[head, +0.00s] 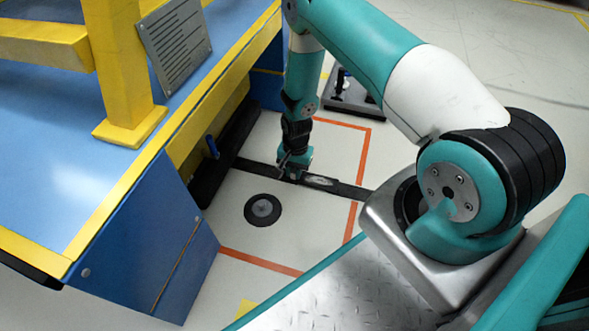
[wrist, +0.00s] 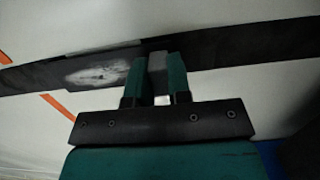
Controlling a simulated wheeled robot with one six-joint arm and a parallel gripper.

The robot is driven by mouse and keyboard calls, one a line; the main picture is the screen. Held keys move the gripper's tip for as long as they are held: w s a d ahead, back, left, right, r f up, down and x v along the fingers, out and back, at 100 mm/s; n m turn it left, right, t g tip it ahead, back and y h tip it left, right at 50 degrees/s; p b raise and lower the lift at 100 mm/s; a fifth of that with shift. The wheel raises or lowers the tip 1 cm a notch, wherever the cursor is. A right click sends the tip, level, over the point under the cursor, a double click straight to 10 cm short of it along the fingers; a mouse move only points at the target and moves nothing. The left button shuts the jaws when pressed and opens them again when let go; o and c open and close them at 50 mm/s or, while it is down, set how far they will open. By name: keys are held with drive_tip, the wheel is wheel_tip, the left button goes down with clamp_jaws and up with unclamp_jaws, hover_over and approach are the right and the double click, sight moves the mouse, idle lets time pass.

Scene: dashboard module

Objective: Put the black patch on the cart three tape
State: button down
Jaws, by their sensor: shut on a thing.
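A long black tape strip (head: 344,188) lies on the pale floor and runs from the blue and yellow cart towards my base. It carries a worn whitish spot (head: 321,181), which also shows in the wrist view (wrist: 98,71). My gripper (head: 292,173) points down over the strip, just left of the worn spot. In the wrist view my gripper (wrist: 156,75) is shut on a small dark grey piece (wrist: 157,64), which looks like the black patch. The piece is over the strip, beside the worn spot. I cannot tell whether it touches the strip. The fingers hide its sides.
The blue and yellow cart (head: 95,185) stands at the left. A black disc with a grey centre (head: 262,209) lies on the floor in front of the strip. Orange floor lines (head: 262,263) mark the area. A dark tray (head: 350,92) stands behind my arm.

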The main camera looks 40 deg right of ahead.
drive_tip(key=shift+f, duration=0.5)
drive_tip(key=c, duration=1)
unclamp_jaws()
drive_tip(key=shift+o, duration=0.2)
drive_tip(key=shift+s, duration=0.15)
wheel_tip(320, 180, up, 18)
drive_tip(key=w+d+p, duration=0.1)
drive_tip(key=p, duration=0.9)
drive_tip(key=shift+w+d+f, duration=0.25)
drive_tip(key=shift+w+d, duration=0.05)
drive_tip(key=shift+w, duration=0.05)
